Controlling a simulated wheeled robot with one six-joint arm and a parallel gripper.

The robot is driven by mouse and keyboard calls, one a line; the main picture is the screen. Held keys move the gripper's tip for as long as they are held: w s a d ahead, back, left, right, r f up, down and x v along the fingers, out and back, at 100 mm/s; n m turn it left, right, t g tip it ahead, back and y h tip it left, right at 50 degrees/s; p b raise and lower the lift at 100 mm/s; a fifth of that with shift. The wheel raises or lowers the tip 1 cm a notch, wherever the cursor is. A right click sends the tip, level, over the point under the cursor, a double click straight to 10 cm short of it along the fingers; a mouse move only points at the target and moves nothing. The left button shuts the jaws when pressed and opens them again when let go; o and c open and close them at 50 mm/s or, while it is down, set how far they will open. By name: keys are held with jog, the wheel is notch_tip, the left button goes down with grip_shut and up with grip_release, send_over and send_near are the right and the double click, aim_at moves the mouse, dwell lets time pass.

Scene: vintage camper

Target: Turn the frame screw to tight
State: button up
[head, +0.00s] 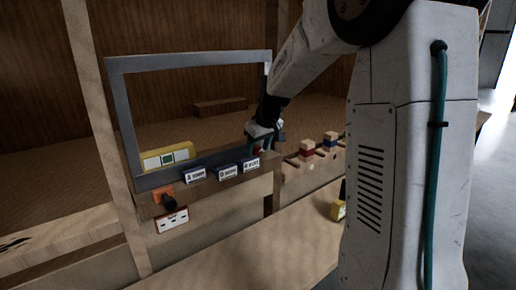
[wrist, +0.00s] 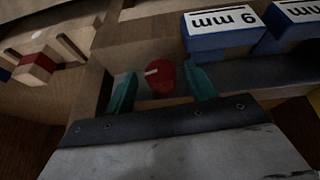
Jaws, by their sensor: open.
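My gripper (wrist: 161,90) is open, with one teal finger on each side of the knob; visible gaps separate fingers and knob in this view. In the head view my gripper (head: 262,136) reaches down at the lower right corner of the grey metal frame (head: 125,110). There the knob is mostly hidden by the gripper.
Blue blocks with white labels (head: 228,172) line the ledge left of the gripper. Wooden blocks with red (head: 307,148) and blue (head: 330,140) bands stand to the right.

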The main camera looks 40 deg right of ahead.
jog(key=shift+w+f, duration=0.1)
jog(key=shift+f, duration=0.1)
jog(key=c, duration=1)
jog(key=shift+o, duration=0.2)
jog(key=shift+d+f+m+y, duration=0.1)
jog(key=shift+d+m+y, duration=0.05)
jog(key=shift+y, duration=0.45)
jog(key=shift+d+m+y, duration=0.1)
jog(key=shift+m+y, duration=0.05)
jog(key=shift+y, duration=1.35)
jog(key=o, duration=1)
jog(key=shift+c, duration=0.2)
